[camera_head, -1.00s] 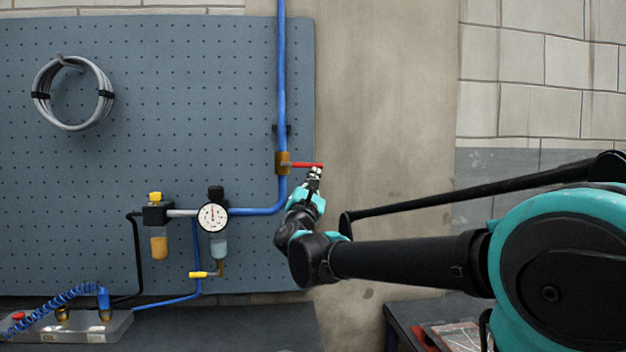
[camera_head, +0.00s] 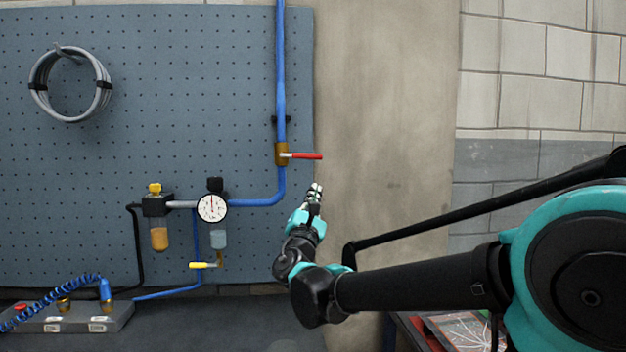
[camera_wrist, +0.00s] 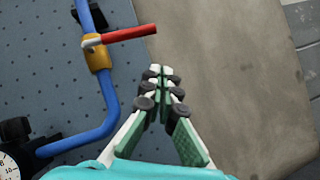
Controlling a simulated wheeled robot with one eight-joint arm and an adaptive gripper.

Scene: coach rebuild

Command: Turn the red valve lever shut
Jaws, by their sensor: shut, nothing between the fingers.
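The red valve lever (camera_head: 306,156) sticks out to the right from a brass valve body (camera_head: 281,154) on the vertical blue pipe (camera_head: 280,80). The lever lies about level, across the pipe. In the wrist view the red lever (camera_wrist: 130,33) and the brass valve (camera_wrist: 96,52) show at the upper left. My gripper (camera_head: 316,190) is below the lever and apart from it. In the wrist view its fingertips (camera_wrist: 160,72) are together with nothing between them, below and right of the lever. Nothing hides the lever.
A pressure gauge (camera_head: 212,208), a filter with a yellow-handled valve (camera_head: 202,265) and a coiled grey hose (camera_head: 70,84) are on the blue pegboard (camera_head: 160,120) at left. Bare wall (camera_head: 390,120) lies right of the lever. A bench with a manifold (camera_head: 90,318) is below.

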